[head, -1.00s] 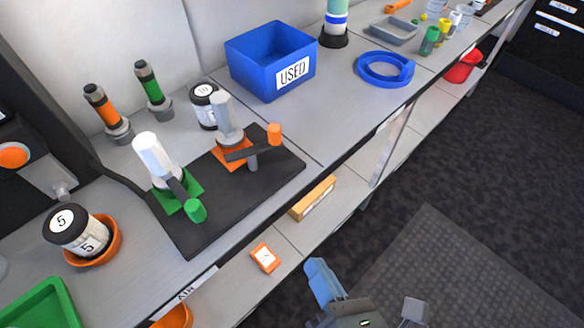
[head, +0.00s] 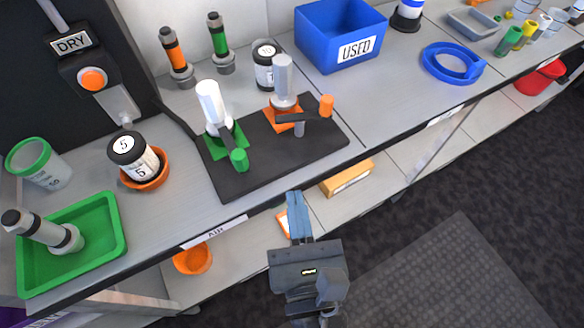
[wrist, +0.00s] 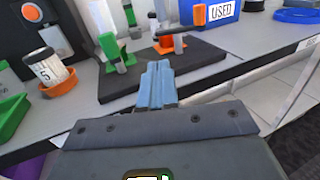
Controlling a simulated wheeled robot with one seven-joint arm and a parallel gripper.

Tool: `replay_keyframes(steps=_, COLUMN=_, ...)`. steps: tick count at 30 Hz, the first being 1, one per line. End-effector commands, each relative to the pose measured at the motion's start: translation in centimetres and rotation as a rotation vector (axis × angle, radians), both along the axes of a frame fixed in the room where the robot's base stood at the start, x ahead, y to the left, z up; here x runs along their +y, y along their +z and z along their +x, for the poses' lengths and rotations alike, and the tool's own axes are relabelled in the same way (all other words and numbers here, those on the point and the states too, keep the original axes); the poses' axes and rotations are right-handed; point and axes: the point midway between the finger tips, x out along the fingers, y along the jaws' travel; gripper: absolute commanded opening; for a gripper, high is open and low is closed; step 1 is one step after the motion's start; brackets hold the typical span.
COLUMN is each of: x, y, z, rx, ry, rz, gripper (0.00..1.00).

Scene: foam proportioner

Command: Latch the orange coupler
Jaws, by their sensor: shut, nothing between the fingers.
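The orange coupler (head: 285,117) has an orange square base, a grey upright cylinder and a dark lever arm ending in an orange knob (head: 327,105). It stands on the right part of a black mat (head: 265,163). The lever points right, away from the cylinder. A green coupler (head: 224,137) with a white cylinder and a green-knobbed lever (head: 239,159) stands to its left. My gripper (head: 298,203) is shut and empty, below and in front of the bench edge, apart from both couplers. In the wrist view, its blue fingers (wrist: 157,84) point towards the mat, with the orange knob (wrist: 199,15) beyond.
A blue USED bin (head: 340,36) and blue ring (head: 453,64) stand to the right. A green tray (head: 108,225) and a jar in an orange dish (head: 150,182) stand left. The bench edge lies between my gripper and the mat.

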Motion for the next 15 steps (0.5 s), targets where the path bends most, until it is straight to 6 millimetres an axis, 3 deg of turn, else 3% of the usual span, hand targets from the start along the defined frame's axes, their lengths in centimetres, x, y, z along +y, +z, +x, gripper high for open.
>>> replay_keyframes(steps=15, x=2.3, y=0.3, z=9.3, rx=0.001, ry=-0.001, rz=0.003, gripper=0.00)
